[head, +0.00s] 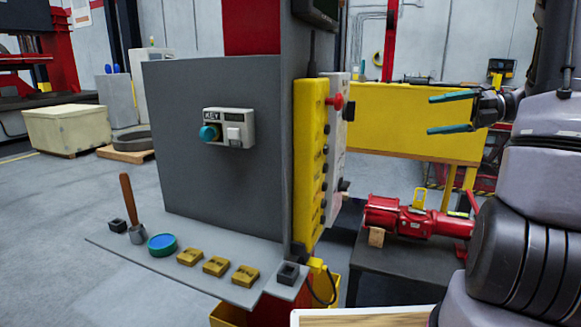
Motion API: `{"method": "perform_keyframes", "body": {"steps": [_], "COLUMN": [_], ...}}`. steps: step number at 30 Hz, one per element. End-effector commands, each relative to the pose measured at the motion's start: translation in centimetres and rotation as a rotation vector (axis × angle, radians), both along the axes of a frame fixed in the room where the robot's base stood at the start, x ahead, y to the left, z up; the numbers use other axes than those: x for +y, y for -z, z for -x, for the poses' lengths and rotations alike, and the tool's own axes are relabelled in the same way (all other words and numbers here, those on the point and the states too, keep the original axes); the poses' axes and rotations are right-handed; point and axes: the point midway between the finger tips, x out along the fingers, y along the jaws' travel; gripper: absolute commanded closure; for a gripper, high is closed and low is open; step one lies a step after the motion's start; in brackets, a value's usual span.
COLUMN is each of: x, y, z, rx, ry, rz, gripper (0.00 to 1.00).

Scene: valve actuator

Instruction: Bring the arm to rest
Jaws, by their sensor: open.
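My gripper (452,112) is at the right of the head view, with its two teal fingers spread apart and pointing left. Nothing is between the fingers. It is raised in front of a yellow panel (410,135), and I cannot tell the gap between them. My arm (552,125) fills the right edge of the view. A red valve actuator (415,218) lies on a dark table (400,258) below my gripper, apart from it.
A grey cabinet (200,100) carries a key box (229,128) and a yellow control box (311,165). Its grey shelf (205,275) holds a wooden-handled tool (131,208), a blue-green disc (162,245) and several yellow blocks (216,266). A wooden-edged surface (365,316) is at bottom centre. Open floor lies left.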

Motion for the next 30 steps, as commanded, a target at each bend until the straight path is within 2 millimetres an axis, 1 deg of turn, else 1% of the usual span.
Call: {"method": "perform_keyframes", "body": {"steps": [1, 5, 8, 11, 12, 15, 18, 22, 24, 27, 30], "x": [1.2, 3.7, 5.9, 8.2, 9.0, 10.4, 11.2, 11.6, 11.7, 11.8, 11.9], "y": [-0.4, -0.7, -0.8, -0.8, -0.8, -0.6, -0.6, -1.1, -1.5, -2.4, -3.2], "z": [0.7, 2.5, 4.5, 7.0, 8.0, 10.4, 12.2, 13.9, 14.5, 15.1, 15.4], "rx": [-0.046, -0.189, -0.338, -0.545, -0.641, -0.885, -1.131, -1.451, -1.607, -1.791, -1.916], "ry": [-0.039, -0.152, -0.273, -0.440, -0.520, -0.722, -0.927, -1.202, -1.343, -1.514, -1.638], "rz": [0.047, 0.182, 0.314, 0.483, 0.555, 0.730, 0.895, 1.101, 1.204, 1.331, 1.424], "gripper": [0.00, 0.00, 0.00, 0.00, 0.00, 0.00, 0.00, 0.00, 0.00, 0.00, 0.00]}}
